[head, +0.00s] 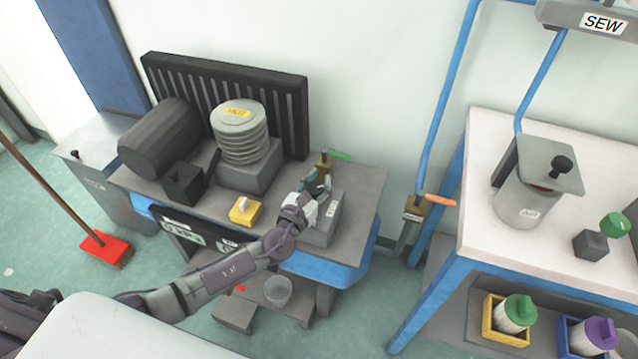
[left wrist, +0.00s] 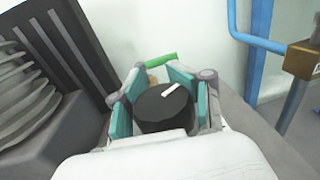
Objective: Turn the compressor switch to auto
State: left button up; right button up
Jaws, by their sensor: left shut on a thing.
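My left gripper (head: 315,184) reaches over the compressor bench to the grey switch box (head: 322,228) at its right end. In the left wrist view, the left gripper (left wrist: 158,95) has its teal-padded fingers on both sides of a round black switch knob (left wrist: 164,108) and is shut on it. A white pointer mark on the knob slants up and to the right. The gripper hides most of the knob in the head view, and the box's labels are too small to read. My right gripper is not in view.
A ribbed compressor (head: 240,135), a black cylinder (head: 160,138) and a yellow button box (head: 245,211) share the bench. A green-handled valve (head: 338,155) stands behind the switch box. A white table (head: 480,225) is to the right, with a gap between.

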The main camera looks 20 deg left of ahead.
pick_arm(q)
jog(key=shift+s+d+f, duration=0.2)
jog(key=shift+f, duration=0.2)
jog(key=o, duration=0.8)
jog(key=shift+c, duration=0.2)
jog(key=shift+o, duration=0.9)
jog(key=shift+r, duration=0.1)
jog(key=shift+a+r, duration=0.1)
jog(key=shift+r, duration=0.1)
jog(key=shift+s, duration=0.1)
jog(key=s+a, duration=0.2)
jog(key=s, duration=0.9)
jog(key=shift+s, duration=0.35)
